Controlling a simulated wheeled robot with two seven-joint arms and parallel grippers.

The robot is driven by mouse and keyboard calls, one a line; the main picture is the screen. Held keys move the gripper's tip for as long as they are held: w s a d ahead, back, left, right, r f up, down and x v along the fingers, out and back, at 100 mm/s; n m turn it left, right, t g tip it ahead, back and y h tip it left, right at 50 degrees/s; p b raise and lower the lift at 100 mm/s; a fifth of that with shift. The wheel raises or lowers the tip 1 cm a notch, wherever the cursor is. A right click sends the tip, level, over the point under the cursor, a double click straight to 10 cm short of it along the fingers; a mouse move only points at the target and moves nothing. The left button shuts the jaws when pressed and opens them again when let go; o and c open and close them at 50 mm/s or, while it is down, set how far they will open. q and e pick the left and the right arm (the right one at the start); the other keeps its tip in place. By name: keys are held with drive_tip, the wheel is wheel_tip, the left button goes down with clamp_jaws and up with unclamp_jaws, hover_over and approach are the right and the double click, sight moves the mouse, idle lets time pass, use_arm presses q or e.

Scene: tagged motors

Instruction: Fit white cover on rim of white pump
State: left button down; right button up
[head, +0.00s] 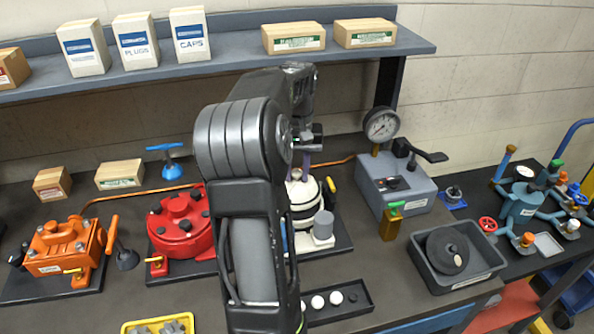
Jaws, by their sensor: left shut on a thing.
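The white pump (304,212) stands on a dark base behind my arm; its left part is hidden by the arm. My left gripper (306,172) points down over the top of the pump, with purple fingers. It is shut on what looks like the white cover (295,174), of which only a small white part with a dark spot shows. The cover is at the pump's top; I cannot tell whether it sits flush on the rim. My right gripper is not in view.
A red pump (180,226) stands left of my arm and an orange one (65,246) further left. A grey gauge unit (395,184) is right of the white pump. A grey bin (455,258) holds a black disc. A black tray (340,303) with white balls lies in front.

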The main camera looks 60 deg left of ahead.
sight(297, 182)
use_arm(q)
drive_tip(key=shift+f+b, duration=1.35)
drive_tip(key=shift+f, duration=0.75)
drive_tip(key=c, duration=1.1)
unclamp_jaws()
drive_tip(key=shift+o, duration=0.2)
wheel_tip(297, 182, up, 4)
drive_tip(key=p, duration=0.3)
drive_tip(key=shift+r, duration=0.1)
drive_tip(key=shift+r+p, duration=0.4)
drive_tip(key=shift+r, duration=0.5)
drive_tip(key=shift+f, duration=0.1)
